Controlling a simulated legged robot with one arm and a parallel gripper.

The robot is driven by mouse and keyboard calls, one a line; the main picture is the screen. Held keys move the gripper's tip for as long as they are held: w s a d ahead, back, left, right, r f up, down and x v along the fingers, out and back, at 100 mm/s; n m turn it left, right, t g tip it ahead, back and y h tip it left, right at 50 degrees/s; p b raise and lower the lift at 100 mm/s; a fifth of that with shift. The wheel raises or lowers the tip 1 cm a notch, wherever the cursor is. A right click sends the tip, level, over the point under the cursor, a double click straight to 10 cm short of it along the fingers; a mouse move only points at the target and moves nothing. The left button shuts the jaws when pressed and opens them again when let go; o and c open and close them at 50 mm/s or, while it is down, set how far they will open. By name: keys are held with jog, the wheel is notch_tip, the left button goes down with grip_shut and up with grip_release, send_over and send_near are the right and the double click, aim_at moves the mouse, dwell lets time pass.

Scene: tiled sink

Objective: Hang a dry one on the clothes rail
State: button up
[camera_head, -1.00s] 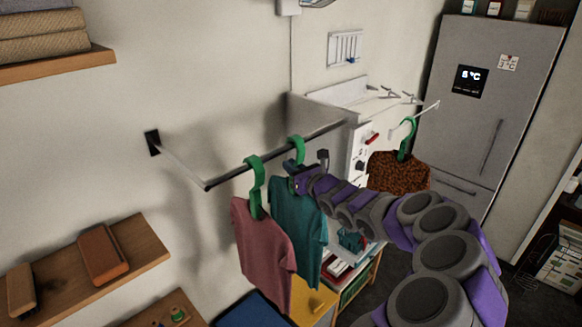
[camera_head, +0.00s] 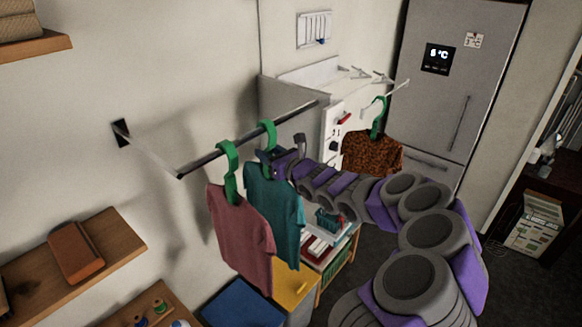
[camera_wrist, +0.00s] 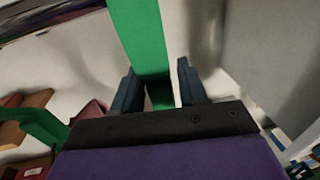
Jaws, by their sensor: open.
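The clothes rail (camera_head: 222,152) stands out from the wall. A pink shirt (camera_head: 240,240) hangs on it from a green hanger (camera_head: 229,165). A teal shirt (camera_head: 275,210) hangs to its right from a second green hanger (camera_head: 267,130). A brown patterned shirt (camera_head: 372,154) hangs from a green hanger (camera_head: 377,118) on a separate white rod (camera_head: 392,92) near the fridge. My gripper (camera_head: 266,157) is at the teal shirt's hanger. In the wrist view my gripper's fingers (camera_wrist: 158,90) are open, one on each side of a green hanger (camera_wrist: 143,35). I cannot tell which shirts are dry.
A white machine (camera_head: 335,125) stands behind the rail, with a grey fridge (camera_head: 455,85) beyond. A wooden shelf (camera_head: 110,245) is at lower left. A blue surface (camera_head: 240,303) and a yellow one (camera_head: 293,283) lie below the shirts.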

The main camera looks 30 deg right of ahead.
jog(key=s+d+b, duration=0.1)
jog(key=s+d, duration=0.1)
jog(key=s, duration=1.3)
jog(key=shift+s+d+r, duration=0.15)
jog(key=shift+d+r, duration=0.1)
jog(key=s+a+f+n+g+y+b, duration=0.2)
jog(key=s+a+n+g+y+b, duration=0.15)
jog(key=a+n, duration=0.75)
jog(key=s+a+f+n+g+y+b, duration=0.1)
jog(key=s+a+n+g+y+b, duration=0.35)
jog(key=a, duration=1.05)
jog(key=s+a+f+n+g, duration=0.4)
jog(key=s+a+f+n, duration=0.15)
jog(key=a+n, duration=0.2)
jog(key=s+f+n+g+h+b, duration=0.5)
jog(key=s+f+n, duration=0.2)
jog(key=s+f, duration=0.5)
jog(key=s+d+f+n+g+h+b, duration=0.2)
jog(key=s+d+h, duration=0.4)
jog(key=s+d, duration=0.3)
jog(key=shift+d+f+n+b, duration=0.35)
jog(key=shift+d+f+n, duration=0.45)
jog(key=shift+d+n, duration=0.3)
